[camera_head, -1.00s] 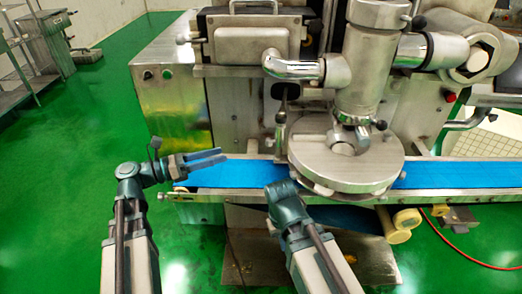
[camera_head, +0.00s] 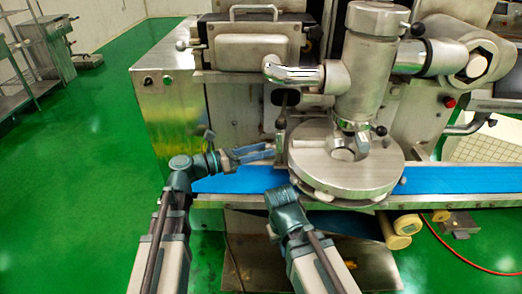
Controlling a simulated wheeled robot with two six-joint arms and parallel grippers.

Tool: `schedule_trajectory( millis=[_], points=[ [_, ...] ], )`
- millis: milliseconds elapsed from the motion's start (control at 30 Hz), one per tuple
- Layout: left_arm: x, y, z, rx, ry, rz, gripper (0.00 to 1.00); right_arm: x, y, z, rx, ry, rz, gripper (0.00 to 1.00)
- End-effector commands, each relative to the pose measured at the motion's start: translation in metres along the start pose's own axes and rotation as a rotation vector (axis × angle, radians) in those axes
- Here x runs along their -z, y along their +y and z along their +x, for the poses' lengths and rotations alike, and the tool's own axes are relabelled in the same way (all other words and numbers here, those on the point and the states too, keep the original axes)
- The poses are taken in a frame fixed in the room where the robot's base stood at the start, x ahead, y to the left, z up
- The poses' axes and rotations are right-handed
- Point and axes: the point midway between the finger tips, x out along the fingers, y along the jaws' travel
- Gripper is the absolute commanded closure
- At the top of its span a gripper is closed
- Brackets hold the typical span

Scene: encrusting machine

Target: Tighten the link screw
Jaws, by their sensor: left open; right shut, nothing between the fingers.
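The encrusting machine's round metal head (camera_head: 345,160) sits over the blue belt. At its left edge stands a thin upright rod with a dark knob (camera_head: 282,112) and a small metal fitting (camera_head: 281,133); I cannot tell for sure which part is the link screw. My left gripper (camera_head: 272,151) is open and empty, pointing right, its fingertips close to the lower end of this fitting; contact cannot be told. My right gripper (camera_head: 284,193) is shut and empty at the front left of the round head, in front of the belt; its fingertips are hard to make out.
The blue belt (camera_head: 450,179) runs across the machine's front. A thick metal column (camera_head: 362,75) with side pipes rises above the round head. A steel cabinet (camera_head: 175,120) stands at the left. The green floor (camera_head: 80,190) at left is clear.

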Motion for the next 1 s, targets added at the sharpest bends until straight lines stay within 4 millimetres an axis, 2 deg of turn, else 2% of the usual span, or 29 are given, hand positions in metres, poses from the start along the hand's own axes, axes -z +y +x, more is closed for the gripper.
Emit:
schedule_trajectory(
  millis=[333, 600, 700, 1000],
  points=[
    [0.0001, -0.0003, 0.0032, 0.001, 0.000, 0.000, 0.37, 0.0000, 0.0000, 0.0000, 0.000, 0.000, 0.000, 1.00],
    [0.0001, -0.0003, 0.0030, 0.001, 0.000, 0.000, 0.85, 0.0000, 0.0000, 0.0000, 0.000, 0.000, 0.000, 1.00],
    [0.0001, -0.0003, 0.0029, 0.001, 0.000, 0.000, 1.00, 0.0000, 0.0000, 0.0000, 0.000, 0.000, 0.000, 1.00],
    [0.0001, -0.0003, 0.0029, 0.000, 0.000, 0.015, 1.00, 0.0000, 0.0000, 0.0000, 0.000, 0.000, 0.000, 1.00]
  ],
)
